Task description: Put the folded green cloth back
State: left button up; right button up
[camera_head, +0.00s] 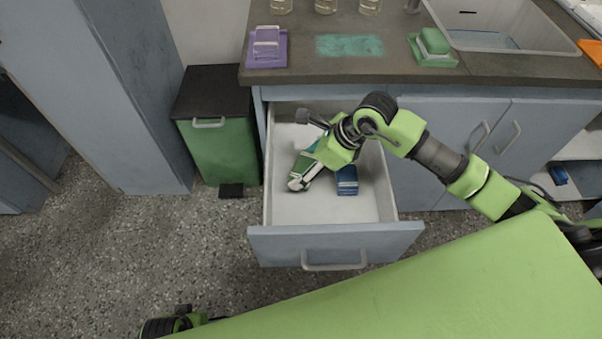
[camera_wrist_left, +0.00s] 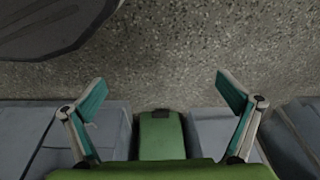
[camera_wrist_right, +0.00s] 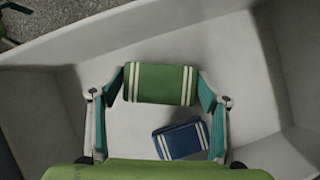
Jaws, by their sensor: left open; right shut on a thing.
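The folded green cloth (camera_head: 302,166) with white stripes is inside the open drawer (camera_head: 335,241). My right gripper (camera_head: 304,152) reaches down into the drawer and is shut on this cloth. My left gripper (camera_wrist_left: 162,95) is open and empty above the floor.
The counter (camera_head: 390,62) above carries a purple tray (camera_head: 281,50), a teal patch (camera_head: 350,45), a green tray with a green block (camera_head: 433,43) and a sink (camera_head: 500,25). A green bin (camera_head: 218,150) stands left of the drawer. The drawer's front and right side are bare.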

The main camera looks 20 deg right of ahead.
aim_at(301, 172)
jog(key=x, duration=0.4)
jog(key=shift+s+d+f+b, duration=0.15)
jog(key=shift+d+b, duration=0.15)
pick_arm(q)
jog(key=r, duration=0.2)
jog(key=shift+w+r, duration=0.25)
jog(key=shift+r, duration=0.05)
pick_arm(e)
jog(key=shift+f, duration=0.35)
jog(key=o, duration=1)
pick_arm(q)
jog(key=shift+r, duration=0.15)
jog(key=f, duration=0.2)
jog(key=s+f+p, duration=0.1)
jog(key=f, duration=0.2)
jog(key=shift+s+f, duration=0.2)
jog(key=shift+f, duration=0.15)
pick_arm(e)
jog(key=v, duration=1.2)
jog(key=shift+s, duration=0.1)
